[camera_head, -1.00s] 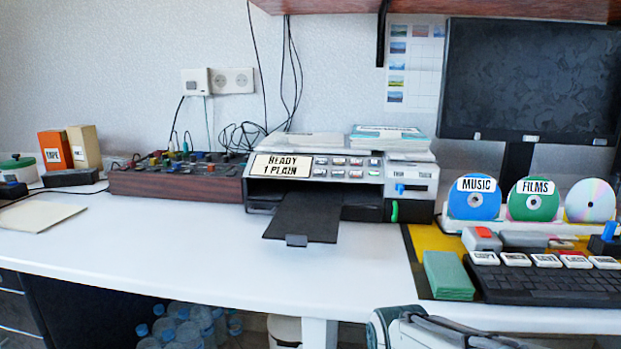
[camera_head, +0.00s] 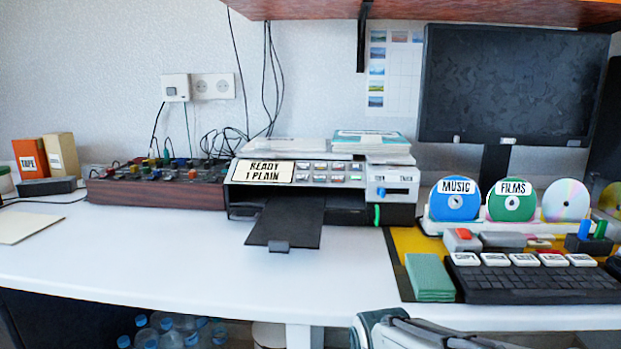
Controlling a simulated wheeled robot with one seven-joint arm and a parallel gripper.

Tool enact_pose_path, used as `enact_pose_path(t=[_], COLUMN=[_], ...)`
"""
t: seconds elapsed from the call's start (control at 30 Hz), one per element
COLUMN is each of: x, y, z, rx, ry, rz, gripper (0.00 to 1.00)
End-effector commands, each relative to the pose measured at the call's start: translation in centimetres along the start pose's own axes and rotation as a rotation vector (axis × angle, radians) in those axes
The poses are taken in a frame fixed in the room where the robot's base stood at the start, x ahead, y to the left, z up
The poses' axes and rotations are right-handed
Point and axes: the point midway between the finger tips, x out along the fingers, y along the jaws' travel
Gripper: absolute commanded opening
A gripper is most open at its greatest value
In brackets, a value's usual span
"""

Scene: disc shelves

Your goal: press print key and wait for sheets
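The printer (camera_head: 300,185) stands on the white desk near the middle of the view. Its display label (camera_head: 264,171) reads "READY 1 PLAIN". Small keys (camera_head: 328,173) sit in rows to the right of the display. The black output tray (camera_head: 289,222) sticks out at the front and looks bare. A black keyboard (camera_head: 535,284) at the right has white caps (camera_head: 496,259) along its back row; their lettering is too small to read surely. Part of my arm shows at the bottom edge, right of centre. My gripper's fingers are not in view.
Discs marked MUSIC (camera_head: 456,201) and FILMS (camera_head: 511,201) and an unlabelled disc stand behind the keyboard. A green pad (camera_head: 430,276) lies at its left. A monitor (camera_head: 517,85) is above. The white desk (camera_head: 150,255) is clear at front left.

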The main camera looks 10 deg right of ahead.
Motion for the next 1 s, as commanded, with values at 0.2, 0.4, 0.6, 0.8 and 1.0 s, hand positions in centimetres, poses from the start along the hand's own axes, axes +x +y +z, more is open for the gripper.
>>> enact_pose_path(t=[0.2, 0.4, 0.6, 0.8, 1.0], x=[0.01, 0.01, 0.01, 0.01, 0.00], y=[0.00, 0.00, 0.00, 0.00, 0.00], z=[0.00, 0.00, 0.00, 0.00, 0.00], rx=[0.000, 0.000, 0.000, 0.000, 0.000], ry=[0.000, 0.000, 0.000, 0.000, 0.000], rz=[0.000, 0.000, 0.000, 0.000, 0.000], gripper=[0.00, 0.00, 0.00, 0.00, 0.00])
